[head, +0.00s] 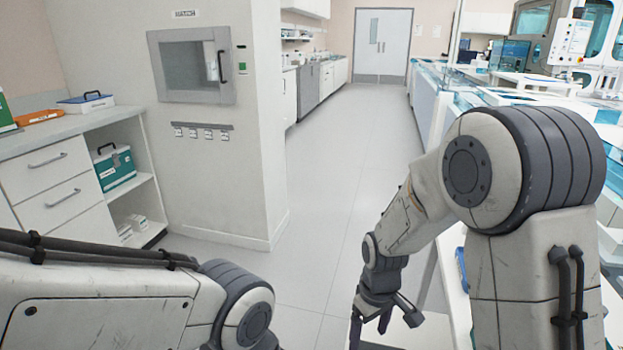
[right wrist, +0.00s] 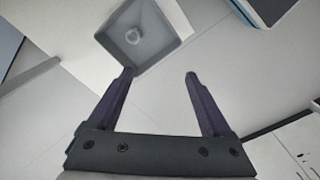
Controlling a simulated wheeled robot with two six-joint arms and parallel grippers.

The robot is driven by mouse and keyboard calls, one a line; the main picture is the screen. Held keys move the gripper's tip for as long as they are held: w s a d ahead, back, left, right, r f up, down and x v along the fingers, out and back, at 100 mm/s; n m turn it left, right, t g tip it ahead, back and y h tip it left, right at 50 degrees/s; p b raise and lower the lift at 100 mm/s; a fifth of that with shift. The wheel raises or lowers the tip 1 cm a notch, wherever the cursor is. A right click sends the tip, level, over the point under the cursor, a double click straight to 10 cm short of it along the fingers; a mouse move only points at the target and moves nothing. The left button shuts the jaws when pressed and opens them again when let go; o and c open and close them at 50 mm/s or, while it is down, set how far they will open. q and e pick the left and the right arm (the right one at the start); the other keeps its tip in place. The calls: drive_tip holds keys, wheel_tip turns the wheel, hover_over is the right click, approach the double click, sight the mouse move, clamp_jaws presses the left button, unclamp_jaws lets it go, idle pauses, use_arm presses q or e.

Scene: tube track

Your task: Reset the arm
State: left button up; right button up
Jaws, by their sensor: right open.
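My right arm comes in from the right in the head view and bends down at its elbow. Its gripper (head: 370,324) hangs low over the floor, beside the edge of a white surface. In the right wrist view my right gripper (right wrist: 160,75) has its two dark fingers spread apart with nothing between them. My left arm (head: 120,300) crosses the lower left of the head view. Its gripper is out of view.
A grey square recess (right wrist: 142,36) with a small round thing inside lies beyond the fingertips. A counter with drawers (head: 55,175) stands at the left, next to a wall with a hatch (head: 196,66).

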drive_tip(key=s+a+r+n, duration=0.1)
drive_tip(key=s+a+r, duration=0.4)
drive_tip(key=s, duration=0.5)
drive_tip(key=s+a+r, duration=0.3)
drive_tip(key=s+r, duration=0.3)
drive_tip(key=s, duration=0.4)
wheel_tip(320, 180, up, 24)
drive_tip(key=p, duration=2.3)
drive_tip(key=shift+f+y, duration=0.25)
drive_tip(key=shift+y, duration=0.15)
